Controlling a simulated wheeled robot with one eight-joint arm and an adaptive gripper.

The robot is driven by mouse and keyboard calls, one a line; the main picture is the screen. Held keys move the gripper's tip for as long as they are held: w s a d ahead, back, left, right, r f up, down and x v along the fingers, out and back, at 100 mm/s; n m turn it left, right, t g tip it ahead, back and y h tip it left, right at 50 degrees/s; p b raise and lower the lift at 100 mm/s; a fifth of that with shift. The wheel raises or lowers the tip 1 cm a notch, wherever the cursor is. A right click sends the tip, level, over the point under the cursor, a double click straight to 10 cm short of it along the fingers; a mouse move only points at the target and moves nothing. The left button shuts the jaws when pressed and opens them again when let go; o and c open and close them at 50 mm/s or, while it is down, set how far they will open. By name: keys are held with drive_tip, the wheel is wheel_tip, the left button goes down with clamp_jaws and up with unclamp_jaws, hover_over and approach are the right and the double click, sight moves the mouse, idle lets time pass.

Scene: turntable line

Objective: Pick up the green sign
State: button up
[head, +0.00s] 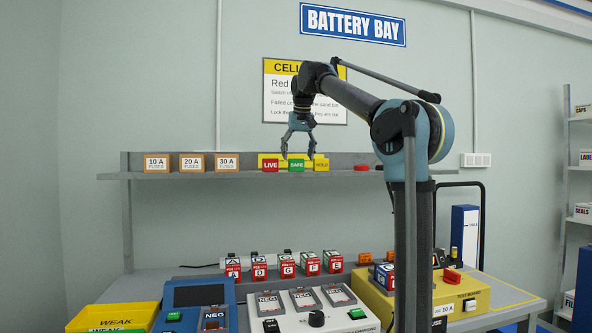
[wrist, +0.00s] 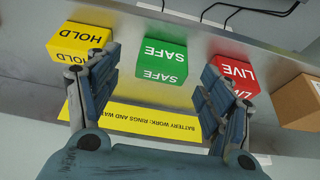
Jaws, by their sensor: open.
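The green sign (head: 297,165), marked SAFE, stands on the grey wall shelf between the red LIVE sign (head: 270,165) and the yellow HOLD sign (head: 321,165). My gripper (head: 298,155) is open and points down just above the green sign. In the wrist view the green sign (wrist: 165,62) shows upside down between my two spread fingers, with nothing held. There the HOLD sign (wrist: 78,40) is by the left finger and the LIVE sign (wrist: 233,75) by the right finger. I cannot tell whether a finger touches either neighbour.
A yellow strip (wrist: 140,125) with black lettering lies along the signs. Orange-and-white fuse boxes (head: 192,163) stand to the left on the shelf (head: 140,175). A red object (head: 362,168) is at its right. Below are lettered battery blocks (head: 287,268) and a white charger (head: 330,318).

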sight(296, 162)
drive_tip(key=shift+x, duration=2.1)
drive_tip(key=shift+w+a, duration=0.15)
drive_tip(key=c, duration=1.2)
